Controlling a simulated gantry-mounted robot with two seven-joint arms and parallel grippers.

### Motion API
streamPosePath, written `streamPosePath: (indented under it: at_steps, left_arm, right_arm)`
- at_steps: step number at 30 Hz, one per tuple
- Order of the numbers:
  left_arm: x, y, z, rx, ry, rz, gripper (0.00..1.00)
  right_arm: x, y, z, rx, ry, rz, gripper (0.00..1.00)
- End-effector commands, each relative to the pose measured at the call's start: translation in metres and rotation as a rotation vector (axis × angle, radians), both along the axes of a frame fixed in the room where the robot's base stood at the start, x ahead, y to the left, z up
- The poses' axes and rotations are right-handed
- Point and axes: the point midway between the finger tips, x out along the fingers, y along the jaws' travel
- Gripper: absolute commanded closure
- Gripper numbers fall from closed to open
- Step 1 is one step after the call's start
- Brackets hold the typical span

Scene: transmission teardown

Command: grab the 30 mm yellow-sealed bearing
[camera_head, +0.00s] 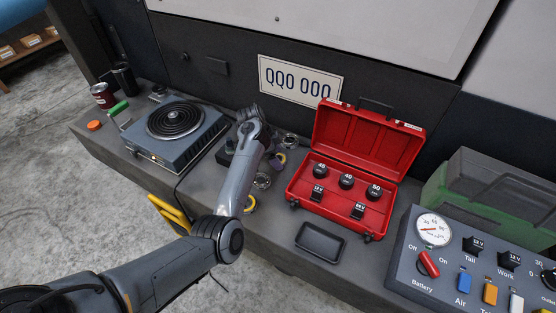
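Several small ring-shaped bearings lie on the grey bench around my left forearm. A yellow ring (251,204) sits beside the forearm, which partly hides it. A purple-and-pale ring (279,159) lies near my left gripper (269,143). A plain silver ring (262,181) lies between these two, and another metal ring (290,140) is farther back. The size of each ring cannot be read. My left gripper is at the far end of the raised arm, dark and mostly hidden by the wrist; its fingers are not clear. My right gripper is out of view.
An open red case (324,207) with labelled black knobs stands right of the rings. A small black tray (320,242) lies in front of it. A hot plate (174,135) is at left. A control panel (408,263) with a gauge is at right. A wall rises behind.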

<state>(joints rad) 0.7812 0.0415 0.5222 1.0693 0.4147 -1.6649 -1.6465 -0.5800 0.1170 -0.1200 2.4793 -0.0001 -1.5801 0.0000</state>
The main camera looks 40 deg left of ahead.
Motion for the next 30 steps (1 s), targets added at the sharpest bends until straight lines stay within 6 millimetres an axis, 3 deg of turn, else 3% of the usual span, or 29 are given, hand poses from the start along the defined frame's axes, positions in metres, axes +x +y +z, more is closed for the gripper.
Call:
streamPosePath:
  at_steps: [1, 9, 20, 26, 30]
  left_arm:
    - [0.000, 0.000, 0.000, 0.000, 0.000, 0.000, 0.31]
    - [0.000, 0.000, 0.000, 0.000, 0.000, 0.000, 0.73]
    - [0.000, 0.000, 0.005, 0.000, -0.001, 0.000, 0.73]
    - [0.000, 0.001, 0.022, 0.001, -0.003, 0.001, 0.73]
    - [0.000, 0.001, 0.044, 0.001, -0.002, 0.001, 0.73]
  right_arm:
    - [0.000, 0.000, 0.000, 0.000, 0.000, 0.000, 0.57]
    - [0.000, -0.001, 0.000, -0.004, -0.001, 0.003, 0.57]
    - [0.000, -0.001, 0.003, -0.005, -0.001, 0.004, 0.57]
    - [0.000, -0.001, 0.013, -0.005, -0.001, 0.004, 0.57]
    - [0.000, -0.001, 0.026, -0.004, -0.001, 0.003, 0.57]
